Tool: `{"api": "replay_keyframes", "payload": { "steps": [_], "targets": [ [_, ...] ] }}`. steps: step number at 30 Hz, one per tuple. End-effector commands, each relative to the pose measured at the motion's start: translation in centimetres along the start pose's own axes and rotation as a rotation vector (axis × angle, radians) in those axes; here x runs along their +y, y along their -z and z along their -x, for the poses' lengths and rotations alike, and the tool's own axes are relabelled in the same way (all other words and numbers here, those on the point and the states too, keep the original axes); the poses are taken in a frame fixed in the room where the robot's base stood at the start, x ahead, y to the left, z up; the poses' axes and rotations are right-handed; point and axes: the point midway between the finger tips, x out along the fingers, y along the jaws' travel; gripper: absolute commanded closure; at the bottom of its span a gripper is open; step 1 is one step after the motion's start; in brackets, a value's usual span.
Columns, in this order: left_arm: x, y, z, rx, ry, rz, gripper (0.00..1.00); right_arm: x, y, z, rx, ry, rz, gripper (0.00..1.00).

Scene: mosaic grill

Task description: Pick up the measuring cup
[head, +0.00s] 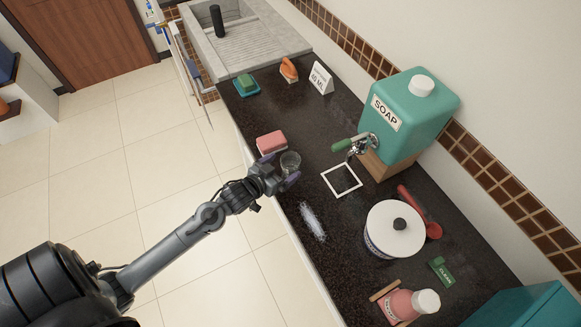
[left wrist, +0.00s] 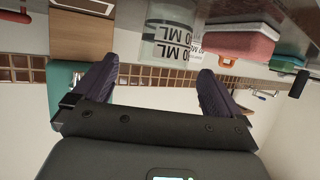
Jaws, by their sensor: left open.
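The measuring cup (head: 290,160) is a small clear vessel standing on the dark counter (head: 300,120) near its front edge. In the left wrist view, which looks upside down, the clear cup (left wrist: 170,38) has dark "ML" markings and lies just ahead of the fingertips, between their lines. My left gripper (head: 281,168) is open around the cup's near side; its dark purple fingers (left wrist: 158,66) are spread with nothing clasped between them. Whether a finger touches the cup I cannot tell. My right gripper is in neither view.
A pink sponge (head: 271,143) sits close beside the cup. A teal soap dispenser (head: 420,115) with a tap stands over a white square outline (head: 342,181). A white-lidded pot (head: 394,229), red spoon (head: 421,210) and pink bottle (head: 405,306) are further right. A sign (head: 320,79) stands behind.

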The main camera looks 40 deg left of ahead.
Motion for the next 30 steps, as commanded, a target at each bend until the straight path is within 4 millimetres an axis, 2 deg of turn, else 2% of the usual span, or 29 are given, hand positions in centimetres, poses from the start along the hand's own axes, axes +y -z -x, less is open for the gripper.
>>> {"api": "replay_keyframes", "payload": {
  "steps": [5,16,26,30],
  "targets": [
    [-0.1,0.0,-0.9,0.001,0.000,0.000,0.01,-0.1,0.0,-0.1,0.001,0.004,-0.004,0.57],
    [-0.4,-0.2,-5.1,0.000,0.001,0.000,0.01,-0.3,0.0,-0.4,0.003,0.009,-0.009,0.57],
    [-0.4,-0.2,-5.6,0.000,0.001,0.000,0.01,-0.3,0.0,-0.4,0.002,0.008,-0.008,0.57],
    [-0.4,-0.2,-5.6,-0.001,0.001,0.000,0.21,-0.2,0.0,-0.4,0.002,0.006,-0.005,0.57]
  ]
}}
